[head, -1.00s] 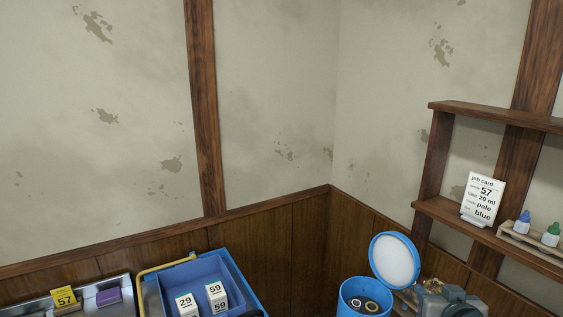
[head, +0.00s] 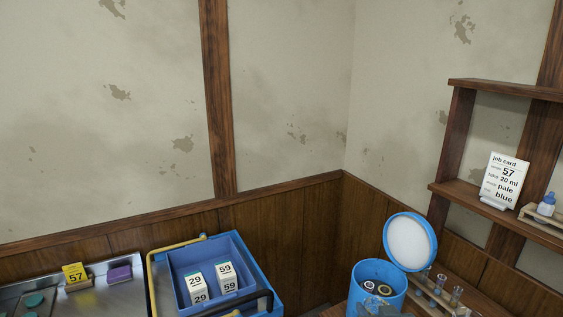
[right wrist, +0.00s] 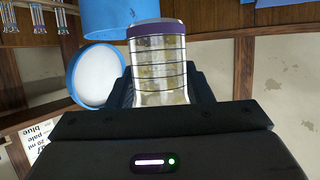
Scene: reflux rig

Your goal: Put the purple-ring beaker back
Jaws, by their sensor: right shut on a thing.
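The purple-ring beaker (right wrist: 158,65) is clear glass with dark lines and a purple band at its rim. In the right wrist view it sits between the jaws of my right gripper (right wrist: 160,88), which is shut on it. In the head view only a small grey part of the right gripper (head: 378,304) shows at the bottom edge, in front of a blue round bin (head: 397,272). The beaker is hard to make out there. My left gripper is not in view.
The bin's lid (head: 410,242) stands open; ringed items lie inside. A rack with glass tubes (head: 440,292) is right of it. A blue crate (head: 215,247) holds numbered white boxes. A metal tray (head: 105,293) is at left. A job card (head: 503,180) stands on the shelf.

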